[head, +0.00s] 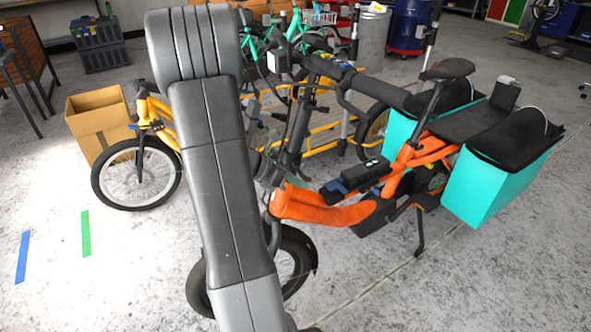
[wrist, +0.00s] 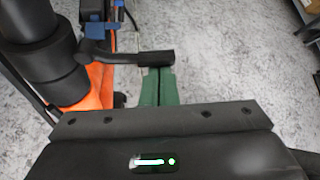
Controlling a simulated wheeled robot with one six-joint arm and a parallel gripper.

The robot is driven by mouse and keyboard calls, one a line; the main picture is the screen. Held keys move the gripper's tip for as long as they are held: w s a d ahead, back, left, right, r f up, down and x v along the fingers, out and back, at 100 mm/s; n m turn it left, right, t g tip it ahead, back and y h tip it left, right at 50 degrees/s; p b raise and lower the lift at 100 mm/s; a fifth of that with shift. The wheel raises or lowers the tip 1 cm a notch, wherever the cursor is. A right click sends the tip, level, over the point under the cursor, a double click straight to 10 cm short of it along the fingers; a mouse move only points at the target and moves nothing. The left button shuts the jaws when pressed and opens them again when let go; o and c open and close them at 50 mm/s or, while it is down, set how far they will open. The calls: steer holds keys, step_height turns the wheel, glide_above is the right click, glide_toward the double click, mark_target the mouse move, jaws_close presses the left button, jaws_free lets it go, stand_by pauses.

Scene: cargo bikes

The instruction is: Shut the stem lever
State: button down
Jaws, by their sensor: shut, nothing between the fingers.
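The stem lever (wrist: 130,59) is a black bar in the wrist view. It sticks out to the right from beside the thick black stem (wrist: 42,58), so it stands away from it. My gripper (wrist: 157,72) has green fingers that are shut together and empty. Their tips are at the lever's free end, which overlaps them in the picture; I cannot tell whether they touch. The orange cargo bike (head: 325,211) stands in the middle of the head view. My arm crosses its front there and hides much of the stem area.
A blue part (wrist: 93,29) sits just beyond the lever. A yellow bike (head: 140,175) and a cardboard box (head: 97,117) stand at the left. Turquoise panniers (head: 485,185) hang at the orange bike's rear. Floor at the front left is clear except for tape strips.

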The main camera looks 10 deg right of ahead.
mark_target(298, 169)
steer(key=r+n+g+p, duration=0.1)
steer(key=r+n+p, duration=0.1)
steer(key=p, duration=0.3)
steer(key=w+d+r+n+g+h+p, duration=0.1)
steer(key=r+n+p, duration=0.1)
steer(key=p, duration=0.4)
steer(key=w+r+n+h+p, duration=0.1)
steer(key=r+n+p, duration=0.1)
steer(key=n+p, duration=0.2)
steer(key=shift+w+d+g+p, duration=0.15)
steer(key=shift+g+p, duration=0.25)
steer(key=shift+p, duration=0.65)
steer(key=shift+w+r+n+h+p, duration=0.4)
steer(key=shift+w+n+h+p, duration=0.15)
steer(key=shift+n+p, duration=0.65)
steer(key=shift+w+r+n+g+h+p, duration=0.15)
steer(key=shift+w+n+g+h+p, duration=0.2)
steer(key=shift+w+n, duration=0.45)
steer(key=shift+w+r, duration=0.1)
steer(key=shift+w, duration=0.05)
steer(key=shift+w, duration=0.1)
